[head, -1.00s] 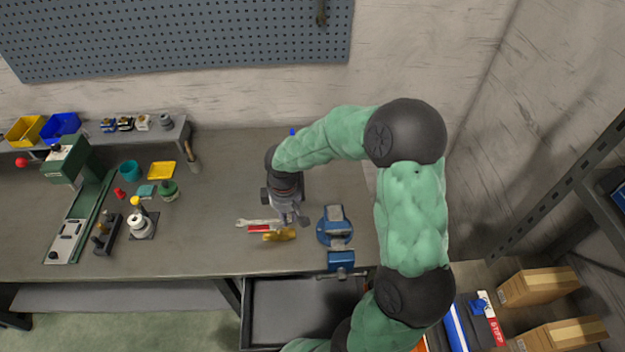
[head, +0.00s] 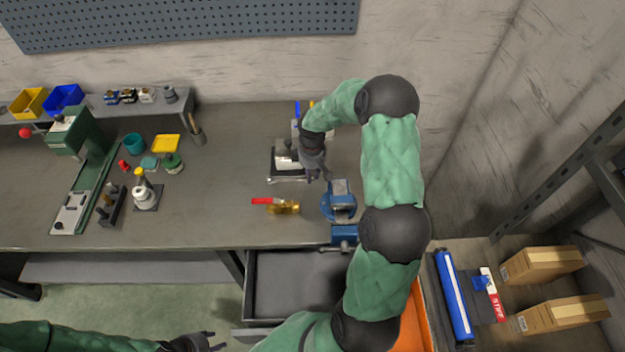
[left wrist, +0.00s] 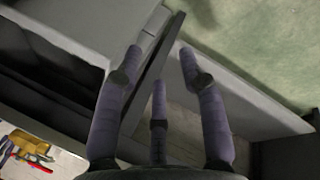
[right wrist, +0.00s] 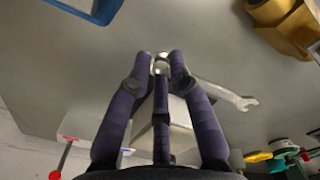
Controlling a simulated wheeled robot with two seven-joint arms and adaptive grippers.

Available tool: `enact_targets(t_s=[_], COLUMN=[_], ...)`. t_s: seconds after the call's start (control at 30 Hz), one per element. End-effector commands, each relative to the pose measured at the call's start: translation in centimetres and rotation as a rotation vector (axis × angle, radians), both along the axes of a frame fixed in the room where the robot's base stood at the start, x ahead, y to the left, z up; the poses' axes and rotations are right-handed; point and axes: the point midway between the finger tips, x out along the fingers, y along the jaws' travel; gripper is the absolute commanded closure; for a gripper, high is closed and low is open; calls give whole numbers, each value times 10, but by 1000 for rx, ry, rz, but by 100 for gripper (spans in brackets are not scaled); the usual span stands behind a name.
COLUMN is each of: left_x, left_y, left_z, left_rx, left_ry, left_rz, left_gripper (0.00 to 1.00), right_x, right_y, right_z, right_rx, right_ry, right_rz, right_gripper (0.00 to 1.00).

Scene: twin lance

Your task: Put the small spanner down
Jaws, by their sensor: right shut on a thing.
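The small spanner (right wrist: 228,93) is silver, with an open jaw at its free end. My right gripper (right wrist: 160,62) is shut on its other end in the right wrist view. In the head view the spanner (head: 286,180) shows beside my right gripper (head: 320,172), over the back part of the bench, in front of a dark tray-like item (head: 280,156). I cannot tell whether the spanner touches the bench. My left gripper (head: 196,343) is low in the head view, away from the bench top. In the left wrist view its fingers (left wrist: 160,60) are apart and empty.
A blue vise (head: 340,203) stands just right of my right gripper. A red-handled tool (head: 264,201) and a yellow item (head: 287,208) lie in front on the bench (head: 225,190). An open drawer (head: 290,285) juts out below.

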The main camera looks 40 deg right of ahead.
Motion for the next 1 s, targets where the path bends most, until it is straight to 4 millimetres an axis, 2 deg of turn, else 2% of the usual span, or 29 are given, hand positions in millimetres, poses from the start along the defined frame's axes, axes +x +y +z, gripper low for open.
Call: enact_targets(t_s=[0.07, 0.27, 0.67, 0.7, 0.77, 1.0], left_x=[0, 0, 0, 0, 0, 0], left_y=[0, 0, 0, 0, 0, 0], left_z=[-2, -8, -10, -10, -10, -9], left_rx=[0, 0, 0, 0, 0, 0], left_ry=[0, 0, 0, 0, 0, 0], left_rz=[0, 0, 0, 0, 0, 0], left_gripper=[60, 60, 60, 60, 60, 60], right_x=[2, 1, 2, 2, 2, 1], right_y=[-6, -5, -5, -5, -5, -5], right_z=[-8, -36, -40, -40, -40, -40], right_rx=[0, 0, 0, 0, 1, 1], right_ry=[1, 2, 0, 1, 1, 1], right_rz=[-3, 0, -1, -1, -1, -1], right_gripper=[100, 100, 100, 73, 56, 55])
